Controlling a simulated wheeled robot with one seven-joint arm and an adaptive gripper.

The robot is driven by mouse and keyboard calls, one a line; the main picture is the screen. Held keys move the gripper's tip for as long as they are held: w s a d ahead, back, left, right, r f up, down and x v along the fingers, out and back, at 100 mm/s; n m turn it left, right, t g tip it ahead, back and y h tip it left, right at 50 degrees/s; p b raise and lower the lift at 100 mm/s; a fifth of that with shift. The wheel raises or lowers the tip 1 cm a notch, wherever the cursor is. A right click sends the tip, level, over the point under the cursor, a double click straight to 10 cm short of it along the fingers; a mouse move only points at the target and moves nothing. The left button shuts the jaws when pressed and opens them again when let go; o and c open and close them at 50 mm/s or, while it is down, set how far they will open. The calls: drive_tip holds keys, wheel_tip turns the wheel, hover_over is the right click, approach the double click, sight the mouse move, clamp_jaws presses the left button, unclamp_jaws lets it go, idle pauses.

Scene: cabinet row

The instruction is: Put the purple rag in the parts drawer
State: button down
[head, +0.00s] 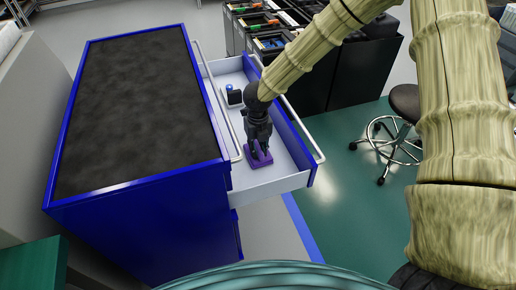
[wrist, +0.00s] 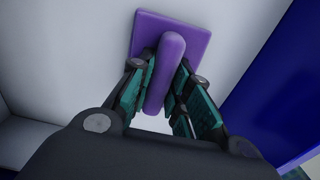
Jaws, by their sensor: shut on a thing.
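The purple rag (head: 260,159) is at the near end of the open drawer (head: 268,184). In the wrist view the rag (wrist: 197,35) shows a flat square part and a raised rounded ridge. My gripper (head: 259,150) reaches down into the drawer and is shut on the ridge. In the wrist view the fingers of my gripper (wrist: 162,88) stand on both sides of the ridge. The flat part lies against or just above the white drawer floor; I cannot tell whether it touches.
A small dark object with a blue top (head: 232,94) stands farther back in the drawer. The blue cabinet (head: 140,100) with a dark top is on the left. Black bins (head: 265,30) stand behind. A stool (head: 404,104) is at the right on green floor.

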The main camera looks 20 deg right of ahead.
sight(258, 147)
drive_tip(key=shift+f, duration=0.1)
drive_tip(key=c, duration=1.3)
unclamp_jaws()
wheel_tip(258, 147, up, 12)
drive_tip(key=shift+r+p, duration=0.1)
drive_tip(key=shift+p, duration=0.75)
